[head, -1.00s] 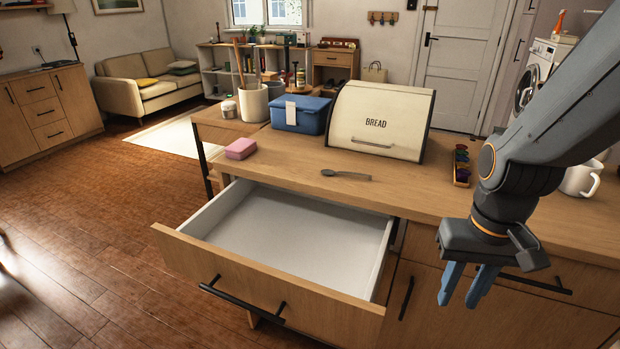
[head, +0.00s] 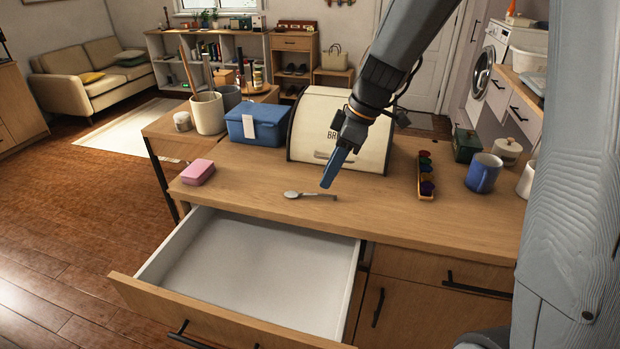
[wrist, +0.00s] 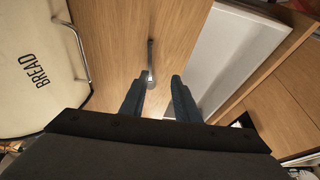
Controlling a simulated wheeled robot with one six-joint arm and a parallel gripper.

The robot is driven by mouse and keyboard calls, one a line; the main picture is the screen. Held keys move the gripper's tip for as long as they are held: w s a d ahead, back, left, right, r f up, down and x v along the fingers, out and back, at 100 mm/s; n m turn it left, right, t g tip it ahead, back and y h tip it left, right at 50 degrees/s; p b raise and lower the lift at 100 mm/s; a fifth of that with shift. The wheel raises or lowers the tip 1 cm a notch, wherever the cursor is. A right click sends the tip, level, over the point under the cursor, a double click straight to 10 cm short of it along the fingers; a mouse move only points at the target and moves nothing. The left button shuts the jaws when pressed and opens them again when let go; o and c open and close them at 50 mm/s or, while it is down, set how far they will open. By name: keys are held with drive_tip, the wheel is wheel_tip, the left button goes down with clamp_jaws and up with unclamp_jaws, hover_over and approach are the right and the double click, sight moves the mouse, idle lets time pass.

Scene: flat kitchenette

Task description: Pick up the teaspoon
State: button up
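The teaspoon (head: 309,195) lies flat on the wooden counter in front of the bread box. Its bowl is to the left and its handle to the right in the head view. In the wrist view the teaspoon (wrist: 150,56) shows as a thin grey shape just beyond the fingertips, nearer the left one. My gripper (head: 327,184) points down above the handle side of the spoon. In the wrist view my gripper (wrist: 160,78) has its two dark blue fingers apart, with nothing held between them. Whether the fingertips touch the counter cannot be told.
The cream bread box (head: 305,135) stands close behind the spoon. An open, empty drawer (head: 150,268) sticks out below the counter's front edge. A pink sponge (head: 198,172) lies left, a rack of coloured capsules (head: 425,175) and a blue mug (head: 483,173) stand right.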

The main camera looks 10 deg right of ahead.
sight(313, 194)
drive_tip(key=shift+w+a+r+n, duration=0.15)
drive_tip(key=shift+w+n, duration=0.1)
drive_tip(key=shift+w, duration=0.25)
drive_tip(key=shift+w+a+r+n, duration=0.1)
drive_tip(key=shift+w+n, duration=0.15)
drive_tip(key=shift+w, duration=0.2)
drive_tip(key=shift+p+x, duration=1.5)
drive_tip(key=shift+x, duration=2.25)
drive_tip(key=shift+w+d, duration=0.15)
drive_tip(key=shift+d, duration=0.05)
clamp_jaws()
